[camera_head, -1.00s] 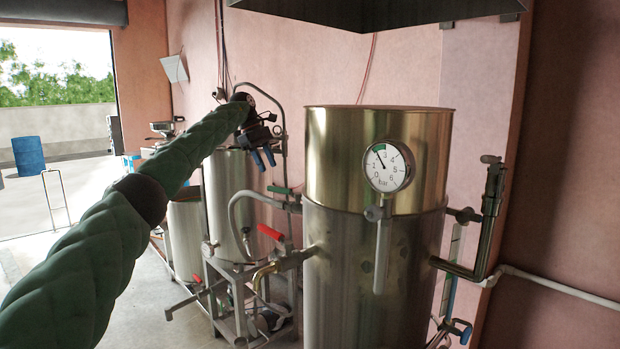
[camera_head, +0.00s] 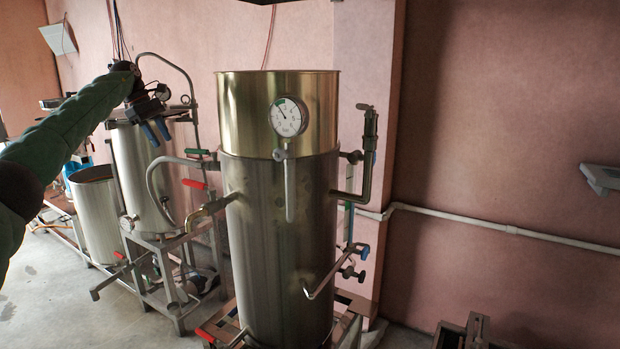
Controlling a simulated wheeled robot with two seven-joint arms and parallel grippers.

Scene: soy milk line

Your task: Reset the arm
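My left arm comes in from the left, wrapped in a green padded sleeve. It reaches out toward the back tanks. My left gripper (camera_head: 155,132) hangs at its end, with two blue fingertips pointing down and a visible gap between them. The fingers hold nothing that I can see. The gripper overlaps the upper part of a steel tank (camera_head: 143,175) in the picture; I cannot tell how far apart they are. My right gripper is not in view.
A tall steel boiler (camera_head: 270,240) with a brass-coloured top and a round pressure gauge (camera_head: 288,117) stands in the middle. Red-handled valves and pipes stick out from it. A lower open tank (camera_head: 97,215) stands at the left. A white pipe (camera_head: 480,226) runs along the right wall.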

